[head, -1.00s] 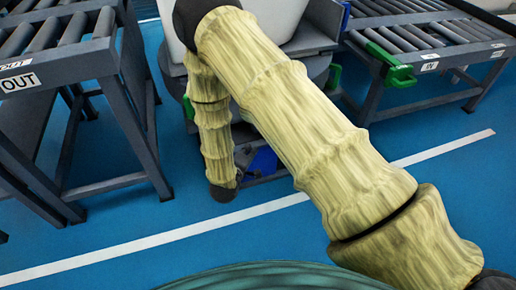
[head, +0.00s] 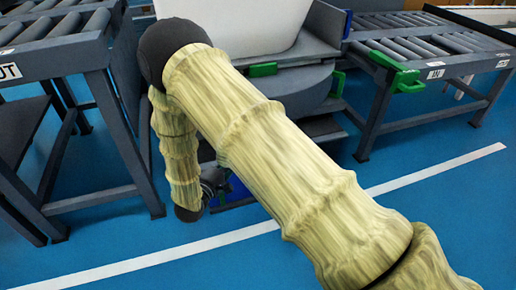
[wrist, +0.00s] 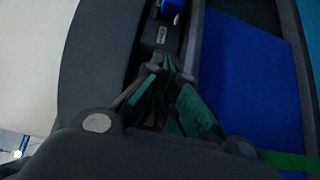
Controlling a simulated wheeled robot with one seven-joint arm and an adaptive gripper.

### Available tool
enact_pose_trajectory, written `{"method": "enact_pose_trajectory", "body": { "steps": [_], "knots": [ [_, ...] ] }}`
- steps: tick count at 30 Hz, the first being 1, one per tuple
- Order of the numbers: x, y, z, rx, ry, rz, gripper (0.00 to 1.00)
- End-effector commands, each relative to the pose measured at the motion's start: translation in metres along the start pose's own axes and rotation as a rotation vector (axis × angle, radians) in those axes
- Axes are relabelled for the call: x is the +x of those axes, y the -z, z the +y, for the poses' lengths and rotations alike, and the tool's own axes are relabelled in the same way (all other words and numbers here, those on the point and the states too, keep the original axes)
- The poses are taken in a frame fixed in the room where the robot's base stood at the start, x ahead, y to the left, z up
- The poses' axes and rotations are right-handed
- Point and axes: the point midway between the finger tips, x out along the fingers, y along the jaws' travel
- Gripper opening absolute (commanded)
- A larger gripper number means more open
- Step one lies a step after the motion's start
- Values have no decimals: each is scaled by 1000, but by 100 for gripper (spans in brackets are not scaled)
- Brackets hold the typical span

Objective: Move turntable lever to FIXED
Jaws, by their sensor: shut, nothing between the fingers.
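The grey turntable (head: 300,88) stands beyond my arm in the head view, with a white body on top. In the wrist view a small blue piece (wrist: 171,8), which looks like the lever's end, sits at the top edge in a dark slot. A small pale label (wrist: 162,35), too small to read, is just below it. My gripper (wrist: 166,68) is shut and empty, its tips below the label and apart from the blue piece. In the head view my gripper (head: 212,183) is small and dark, low beside the turntable.
A blue panel (wrist: 245,75) lies right of the fingers. Green handles (head: 263,69) are on the turntable, and another green part (head: 408,80) is on the right roller conveyor (head: 440,48). An OUT conveyor (head: 60,45) stands left. The blue floor (head: 420,215) at right is clear.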

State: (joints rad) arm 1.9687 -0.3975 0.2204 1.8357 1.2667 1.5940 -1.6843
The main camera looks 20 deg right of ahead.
Motion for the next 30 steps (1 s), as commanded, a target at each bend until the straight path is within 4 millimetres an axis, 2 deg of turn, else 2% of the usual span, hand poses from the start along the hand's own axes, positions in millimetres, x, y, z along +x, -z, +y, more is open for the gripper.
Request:
{"method": "enact_pose_trajectory", "body": {
  "steps": [5, 8, 25, 30],
  "knots": [
    [4, 0, -1, 1, 0, 0, 0],
    [14, 0, -2, 2, -1, -1, 0],
    [98, 0, -4, 3, 0, -2, 0],
    [105, -16, -4, 1, 1, 0, 0]
  ]
}}
